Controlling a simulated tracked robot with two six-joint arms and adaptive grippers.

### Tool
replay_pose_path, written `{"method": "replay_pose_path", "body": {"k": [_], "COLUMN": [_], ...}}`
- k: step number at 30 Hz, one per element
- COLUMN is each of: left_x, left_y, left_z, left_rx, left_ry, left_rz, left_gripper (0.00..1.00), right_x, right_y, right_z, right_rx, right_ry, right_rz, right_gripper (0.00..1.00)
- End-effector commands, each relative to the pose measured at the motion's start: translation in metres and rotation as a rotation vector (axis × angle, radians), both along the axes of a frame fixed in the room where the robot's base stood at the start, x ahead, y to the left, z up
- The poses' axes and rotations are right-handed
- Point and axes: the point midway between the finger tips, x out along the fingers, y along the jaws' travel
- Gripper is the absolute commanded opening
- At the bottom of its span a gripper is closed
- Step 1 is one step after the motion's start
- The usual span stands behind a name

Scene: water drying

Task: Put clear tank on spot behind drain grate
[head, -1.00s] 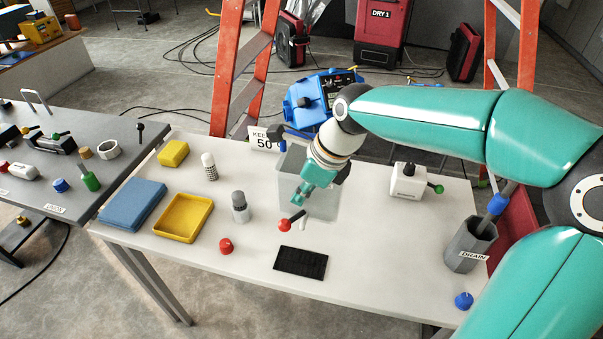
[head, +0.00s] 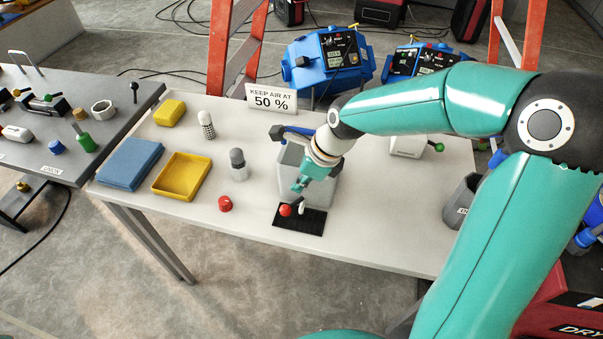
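The clear tank (head: 325,190) is a see-through box at the middle of the white table, with a red-knobbed tap (head: 285,210) on its front. The black drain grate (head: 313,224) lies flat in front of it. The tap and the tank's near edge overlap the grate in the picture. My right gripper (head: 299,185) reaches down at the tank's near wall and appears shut on it; its fingertips are partly hidden. I cannot tell whether the tank's base touches the table. My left gripper is out of view.
A grey bottle (head: 238,166) and a red knob (head: 225,204) stand left of the tank. A yellow tray (head: 182,194) and blue pad (head: 130,164) lie farther left. A sign (head: 271,100) stands behind. A white box (head: 407,147) and grey drain cup (head: 460,198) are right.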

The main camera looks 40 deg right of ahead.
Motion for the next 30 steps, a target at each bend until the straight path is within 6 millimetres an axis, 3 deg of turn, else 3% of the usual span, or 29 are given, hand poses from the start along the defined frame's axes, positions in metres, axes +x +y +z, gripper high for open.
{"method": "replay_pose_path", "body": {"k": [8,14,25,30], "left_x": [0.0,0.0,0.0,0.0], "left_y": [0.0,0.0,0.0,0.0], "left_z": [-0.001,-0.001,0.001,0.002], "left_rx": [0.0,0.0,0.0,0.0], "left_ry": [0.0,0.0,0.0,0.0], "left_rz": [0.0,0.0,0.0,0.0], "left_gripper": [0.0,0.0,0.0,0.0], "right_x": [0.002,0.0,0.0,-0.005], "right_y": [0.0,0.001,0.0,-0.004], "right_z": [0.001,-0.001,0.003,0.021], "right_rx": [-0.003,0.0,0.0,-0.001], "right_ry": [-0.009,0.0,-0.001,-0.005], "right_rz": [0.0,0.001,0.001,0.0], "right_gripper": [0.0,0.31,0.31,0.31]}}
